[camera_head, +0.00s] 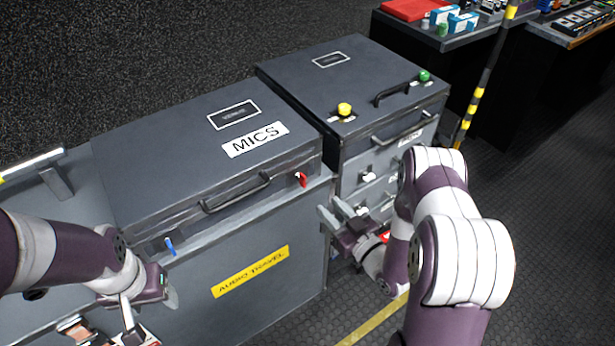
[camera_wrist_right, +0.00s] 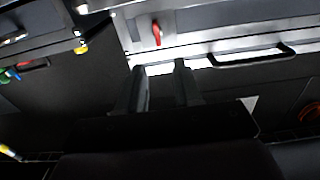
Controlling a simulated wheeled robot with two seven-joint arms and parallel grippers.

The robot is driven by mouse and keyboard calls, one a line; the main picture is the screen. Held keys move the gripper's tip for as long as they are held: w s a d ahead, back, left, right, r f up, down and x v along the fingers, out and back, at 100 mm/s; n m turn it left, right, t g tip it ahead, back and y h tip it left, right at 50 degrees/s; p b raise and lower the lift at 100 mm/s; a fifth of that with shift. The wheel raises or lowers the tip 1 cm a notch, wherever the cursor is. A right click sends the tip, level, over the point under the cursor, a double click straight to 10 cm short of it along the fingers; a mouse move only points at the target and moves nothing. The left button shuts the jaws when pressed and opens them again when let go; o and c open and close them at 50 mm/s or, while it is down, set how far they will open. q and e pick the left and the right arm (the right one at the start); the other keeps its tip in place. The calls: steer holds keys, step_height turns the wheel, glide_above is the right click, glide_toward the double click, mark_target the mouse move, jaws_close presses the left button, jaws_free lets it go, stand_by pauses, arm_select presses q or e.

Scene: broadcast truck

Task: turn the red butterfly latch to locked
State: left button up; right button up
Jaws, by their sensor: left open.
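The red butterfly latch (camera_head: 300,179) is on the front of the grey MICS case (camera_head: 180,150), near its right end. In the right wrist view the red latch (camera_wrist_right: 156,33) stands roughly upright, beyond the fingertips. My right gripper (camera_head: 336,214) is to the right of and below the latch, apart from it. In the right wrist view its two fingers (camera_wrist_right: 160,75) are spread with nothing between them. My left gripper (camera_head: 150,308) is open at the lower left, below the blue latch (camera_head: 170,246) and away from the red one.
The MICS case stands on a grey AUDIO TRAVEL box (camera_head: 250,272). A black handle (camera_head: 236,192) sits between the two latches. A second grey case (camera_head: 355,80) with yellow (camera_head: 344,109) and green (camera_head: 424,76) knobs stands close on the right. Dark floor is free at the lower right.

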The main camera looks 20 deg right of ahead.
mark_target(302, 179)
steer(key=x, duration=1.1)
steer(key=shift+d, duration=0.2)
steer(key=shift+f, duration=0.15)
jaws_close()
